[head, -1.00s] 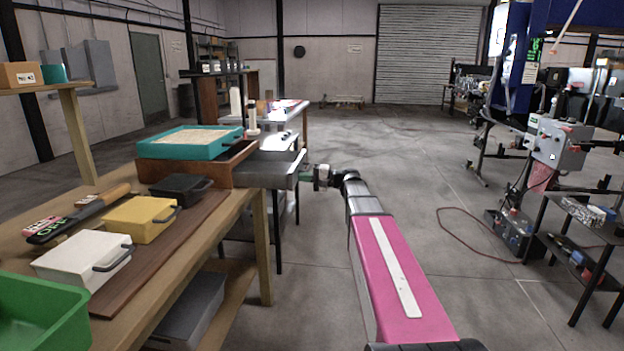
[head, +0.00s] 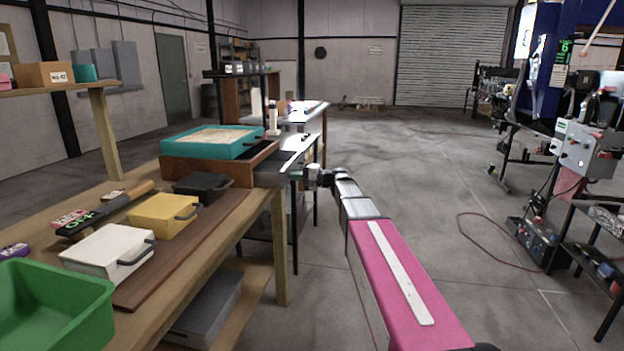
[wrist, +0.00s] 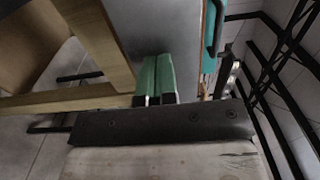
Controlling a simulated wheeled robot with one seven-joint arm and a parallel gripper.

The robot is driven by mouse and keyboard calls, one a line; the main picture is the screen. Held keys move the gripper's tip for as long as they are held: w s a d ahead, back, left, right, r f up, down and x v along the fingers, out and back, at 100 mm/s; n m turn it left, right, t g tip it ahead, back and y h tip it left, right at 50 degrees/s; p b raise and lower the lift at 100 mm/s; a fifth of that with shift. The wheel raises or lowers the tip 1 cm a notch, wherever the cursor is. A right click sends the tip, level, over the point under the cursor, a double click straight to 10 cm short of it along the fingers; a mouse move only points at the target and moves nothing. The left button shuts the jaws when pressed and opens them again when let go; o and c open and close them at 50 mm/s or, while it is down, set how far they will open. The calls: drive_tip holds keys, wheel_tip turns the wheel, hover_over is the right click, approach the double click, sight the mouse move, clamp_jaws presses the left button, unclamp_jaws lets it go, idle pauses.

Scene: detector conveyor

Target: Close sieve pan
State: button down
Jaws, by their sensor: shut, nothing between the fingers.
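The teal sieve (head: 228,148), filled with pale grains, sits on a brown wooden frame (head: 208,173) at the bench's far end. A grey pan (head: 271,176) sticks out to the right from beside the frame. In the wrist view, a grey panel (wrist: 165,25), which looks like part of the pan, lies just beyond my fingertips. My gripper (head: 311,177) is at the pan's outer right end. Its green fingers (wrist: 156,75) are together and empty. I cannot tell whether they touch the panel.
The wooden bench holds a black box (head: 203,186), a yellow box (head: 163,214), a white box (head: 108,251) and a green bin (head: 50,303). A bench leg (wrist: 103,40) is close left in the wrist view.

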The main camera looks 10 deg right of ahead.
drive_tip(key=x, duration=0.7)
drive_tip(key=shift+a, duration=0.2)
drive_tip(key=shift+s+d, duration=0.15)
drive_tip(key=shift+d, duration=0.35)
drive_tip(key=s+d+m, duration=0.4)
drive_tip(key=d+m, duration=0.5)
drive_tip(key=d, duration=0.3)
drive_tip(key=w+a+m, duration=0.1)
drive_tip(key=a+m, duration=0.2)
drive_tip(key=a, duration=0.1)
drive_tip(key=w+a+m, duration=0.2)
drive_tip(key=a+m, duration=0.1)
drive_tip(key=a, duration=0.1)
drive_tip(key=w+a+m, duration=0.1)
drive_tip(key=a+m, duration=0.2)
drive_tip(key=a, duration=0.1)
drive_tip(key=shift+w+a, duration=0.3)
drive_tip(key=shift+a, duration=0.1)
